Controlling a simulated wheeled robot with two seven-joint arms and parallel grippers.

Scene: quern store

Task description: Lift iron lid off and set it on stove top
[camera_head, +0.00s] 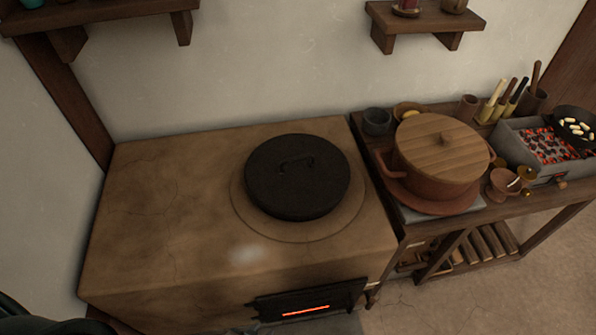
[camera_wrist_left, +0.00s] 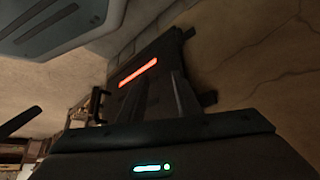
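The black round iron lid (camera_head: 297,177) with a loop handle on top sits over the round opening of the clay stove. The tan stove top (camera_head: 165,205) is bare to its left and in front of it. In the head view only dark parts of mine show at the bottom left corner. My right gripper is not in view.
A wooden side table right of the stove holds a lidded clay pot (camera_head: 438,165), a small dark bowl (camera_head: 376,121) and a charcoal brazier (camera_head: 548,147). The fire door (camera_head: 308,300) is on the stove front. Wall shelves (camera_head: 425,20) hang above.

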